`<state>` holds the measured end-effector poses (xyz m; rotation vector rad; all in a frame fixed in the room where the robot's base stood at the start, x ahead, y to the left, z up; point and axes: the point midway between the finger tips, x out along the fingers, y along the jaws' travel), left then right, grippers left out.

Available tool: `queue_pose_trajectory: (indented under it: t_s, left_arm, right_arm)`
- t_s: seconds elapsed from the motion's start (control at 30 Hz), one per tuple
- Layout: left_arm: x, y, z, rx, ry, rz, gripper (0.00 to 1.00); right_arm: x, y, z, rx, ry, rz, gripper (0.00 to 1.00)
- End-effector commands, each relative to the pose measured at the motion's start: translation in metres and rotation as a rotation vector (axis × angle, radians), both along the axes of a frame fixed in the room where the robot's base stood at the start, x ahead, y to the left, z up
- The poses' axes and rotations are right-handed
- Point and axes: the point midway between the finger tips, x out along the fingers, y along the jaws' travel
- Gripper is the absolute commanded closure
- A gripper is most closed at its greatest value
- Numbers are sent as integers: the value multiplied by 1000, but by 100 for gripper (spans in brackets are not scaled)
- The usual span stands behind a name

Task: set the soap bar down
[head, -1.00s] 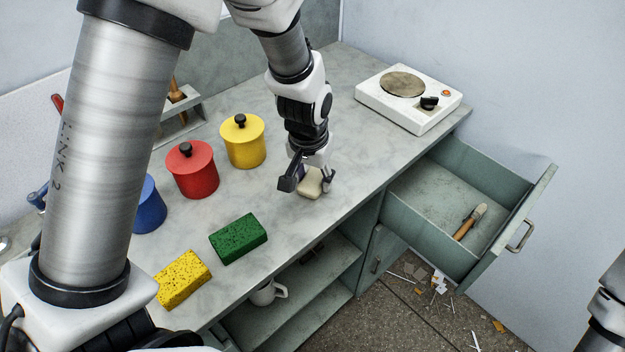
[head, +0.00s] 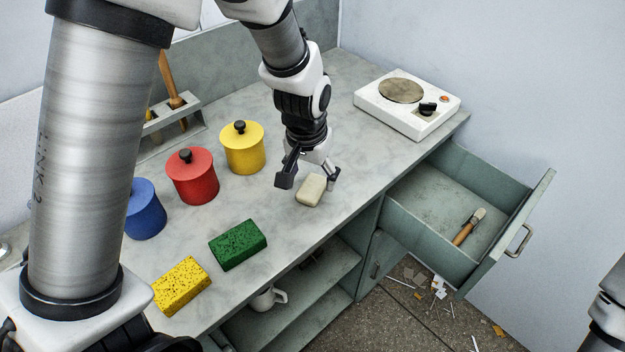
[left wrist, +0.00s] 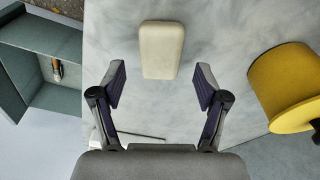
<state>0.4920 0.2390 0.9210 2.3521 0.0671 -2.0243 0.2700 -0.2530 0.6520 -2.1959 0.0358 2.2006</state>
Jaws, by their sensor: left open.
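The cream soap bar (head: 311,190) lies flat on the grey worktop near its front edge. It also shows in the left wrist view (left wrist: 162,50), just beyond the fingertips and clear of both. My left gripper (head: 308,178) is open and empty, with its fingers spread behind and to either side of the bar in the head view. In the left wrist view its two fingers (left wrist: 160,88) stand wide apart with bare worktop between them. My right gripper is not in view.
Yellow (head: 242,148), red (head: 192,177) and blue (head: 146,211) canisters stand left of the soap. Green (head: 238,245) and yellow (head: 181,287) sponges lie nearer. A white hotplate (head: 382,112) stands at the back right. An open drawer (head: 420,230) holding a brush (head: 468,227) juts out at the right.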

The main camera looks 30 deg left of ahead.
Motion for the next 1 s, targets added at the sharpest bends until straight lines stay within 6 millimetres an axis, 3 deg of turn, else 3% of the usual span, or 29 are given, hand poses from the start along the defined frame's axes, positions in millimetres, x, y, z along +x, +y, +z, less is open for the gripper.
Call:
queue_pose_trajectory:
  t_s: [0.2, 0.4, 1.0]
  left_arm:
    - [-7, -1, 60, 1, -7, -1, 26]
    - [-13, -1, 90, 0, -3, -2, 26]
    - [-14, -1, 92, 0, 0, -1, 26]
  right_arm:
    - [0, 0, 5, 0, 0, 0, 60]
    - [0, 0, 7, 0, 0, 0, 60]
    - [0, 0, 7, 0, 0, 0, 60]
